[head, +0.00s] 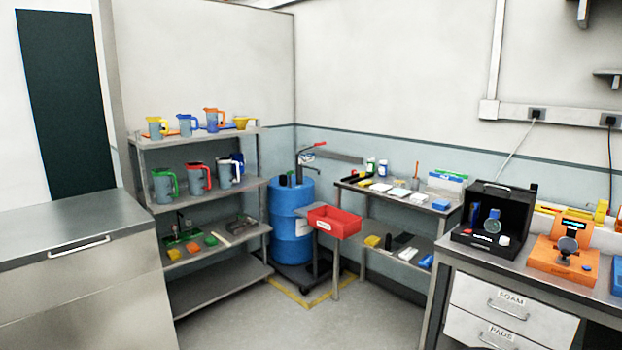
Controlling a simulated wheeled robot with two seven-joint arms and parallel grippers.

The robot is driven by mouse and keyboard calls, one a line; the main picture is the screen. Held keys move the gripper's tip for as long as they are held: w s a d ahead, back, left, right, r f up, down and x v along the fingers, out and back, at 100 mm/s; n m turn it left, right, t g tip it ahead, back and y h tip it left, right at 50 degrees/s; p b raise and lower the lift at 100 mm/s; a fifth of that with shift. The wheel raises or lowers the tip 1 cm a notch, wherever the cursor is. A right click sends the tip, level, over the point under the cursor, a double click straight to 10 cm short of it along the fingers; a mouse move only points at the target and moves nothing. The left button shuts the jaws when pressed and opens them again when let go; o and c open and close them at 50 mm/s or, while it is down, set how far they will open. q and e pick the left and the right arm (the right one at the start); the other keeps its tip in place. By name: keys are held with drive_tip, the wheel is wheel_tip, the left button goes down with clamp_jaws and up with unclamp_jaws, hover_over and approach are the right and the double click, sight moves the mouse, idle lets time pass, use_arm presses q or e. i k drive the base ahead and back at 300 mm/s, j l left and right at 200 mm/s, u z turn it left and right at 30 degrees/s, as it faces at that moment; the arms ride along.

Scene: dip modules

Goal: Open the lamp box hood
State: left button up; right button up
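A black box (471,239), which looks like the lamp box, stands on the workbench at the right. Its black upper part, apparently the hood (509,203), rises at the back and has a handle along its top edge. A round glass-like piece, a blue part and a white knob show at the front of the box. From this distance I cannot tell exactly how the hood sits on the base. Neither of my grippers is in view.
An orange device (563,258) stands close to the right of the black box on the workbench (450,257), above drawers marked FOAM and PADS. A blue drum (290,232), a red tray (335,222) and a shelf rack with jugs stand further left. Grey floor (375,312) is clear in front.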

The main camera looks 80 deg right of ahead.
sight(498, 192)
drive_tip(key=z, duration=3.95)
drive_tip(key=i+z, duration=0.2)
drive_tip(key=z, duration=0.45)
drive_tip(key=i+j+z, duration=0.35)
drive_tip(key=i+j, duration=0.15)
drive_tip(key=i+j+z, duration=0.35)
drive_tip(key=j, duration=0.35)
drive_tip(key=i+l, duration=0.05)
